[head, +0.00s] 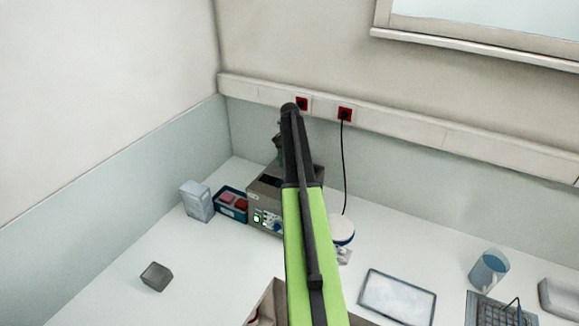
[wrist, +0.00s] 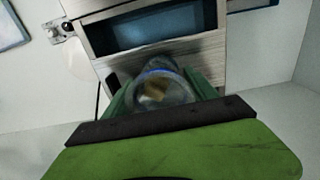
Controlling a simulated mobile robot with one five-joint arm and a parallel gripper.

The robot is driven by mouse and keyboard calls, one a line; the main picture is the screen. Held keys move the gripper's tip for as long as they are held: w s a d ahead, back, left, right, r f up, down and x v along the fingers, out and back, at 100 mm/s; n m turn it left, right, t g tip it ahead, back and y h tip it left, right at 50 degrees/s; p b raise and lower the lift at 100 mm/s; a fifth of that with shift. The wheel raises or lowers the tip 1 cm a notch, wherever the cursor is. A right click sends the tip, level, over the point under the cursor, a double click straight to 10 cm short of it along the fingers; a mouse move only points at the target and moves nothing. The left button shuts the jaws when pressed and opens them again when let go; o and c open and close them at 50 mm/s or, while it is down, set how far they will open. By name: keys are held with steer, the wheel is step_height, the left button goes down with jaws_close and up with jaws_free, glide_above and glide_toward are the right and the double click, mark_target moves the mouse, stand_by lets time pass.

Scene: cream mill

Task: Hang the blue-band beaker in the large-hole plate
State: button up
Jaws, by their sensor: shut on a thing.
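My gripper (wrist: 160,92) is shut on a clear beaker with a blue band (wrist: 158,73), whose round mouth faces the wrist camera. Its green fingers lie on either side of the beaker. Something yellowish-brown shows inside or through the glass. In the head view my arm hides most of the gripper, and the beaker cannot be made out. A grey bath appliance (wrist: 185,58) with a rectangular water-blue opening lies beyond the beaker in the wrist view. The appliance (head: 262,192) also shows in the head view, partly behind my arm. I cannot make out a large-hole plate in either view.
A blue rack (head: 229,205) with red contents and a pale box (head: 197,201) stand left of the appliance. A round white-topped thing (head: 341,230) is right of it. A dark grey block (head: 156,276) lies front left. A flat tray (head: 397,297) and blue cup (head: 489,270) stand right.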

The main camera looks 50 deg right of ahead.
steer(key=shift+f, duration=0.15)
stand_by(0.3)
steer(key=shift+f+b, duration=0.65)
steer(key=shift+b, duration=0.1)
steer(key=shift+f, duration=0.1)
